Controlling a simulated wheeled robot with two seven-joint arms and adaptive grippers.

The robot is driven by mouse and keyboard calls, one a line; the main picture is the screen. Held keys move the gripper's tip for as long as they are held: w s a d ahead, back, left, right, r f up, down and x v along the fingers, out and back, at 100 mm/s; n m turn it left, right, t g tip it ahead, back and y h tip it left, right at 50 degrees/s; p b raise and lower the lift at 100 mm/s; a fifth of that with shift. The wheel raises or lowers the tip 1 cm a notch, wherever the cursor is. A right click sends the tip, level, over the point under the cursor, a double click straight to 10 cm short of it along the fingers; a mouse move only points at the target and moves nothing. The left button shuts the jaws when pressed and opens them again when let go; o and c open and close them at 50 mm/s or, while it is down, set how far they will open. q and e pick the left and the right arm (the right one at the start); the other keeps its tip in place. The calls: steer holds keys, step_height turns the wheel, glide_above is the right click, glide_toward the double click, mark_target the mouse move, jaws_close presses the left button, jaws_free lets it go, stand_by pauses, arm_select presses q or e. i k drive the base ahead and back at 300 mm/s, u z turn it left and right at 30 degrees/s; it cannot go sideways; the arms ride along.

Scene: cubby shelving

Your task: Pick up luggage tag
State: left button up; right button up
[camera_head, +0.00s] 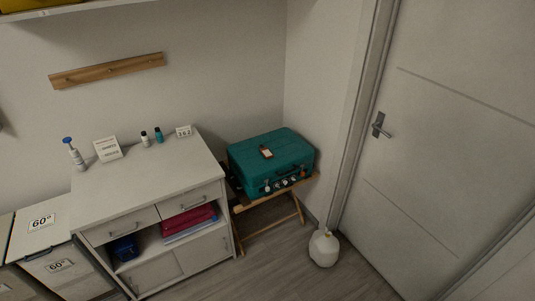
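A teal suitcase (270,158) lies flat on a wooden folding stand (241,209) in the corner, between the white cabinet and the door. A small orange-brown tag with a white face (266,153) lies on top of the suitcase, which looks like the luggage tag. Several small round items sit along the suitcase's front edge, too small to make out. Neither of my grippers shows in the head view.
A white cabinet (150,190) stands left of the suitcase, with bottles and small signs on top and folded red cloth (188,221) in its open shelf. A white jug (324,248) stands on the floor by the closed door (455,130). Floor in front is clear.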

mark_target(266, 154)
steer(key=u, duration=0.55)
steer(key=i, duration=0.5)
steer(key=u, duration=0.9)
steer(key=i, duration=0.6)
steer(key=z, duration=0.5)
steer(key=i, duration=0.75)
steer(key=z, duration=0.7)
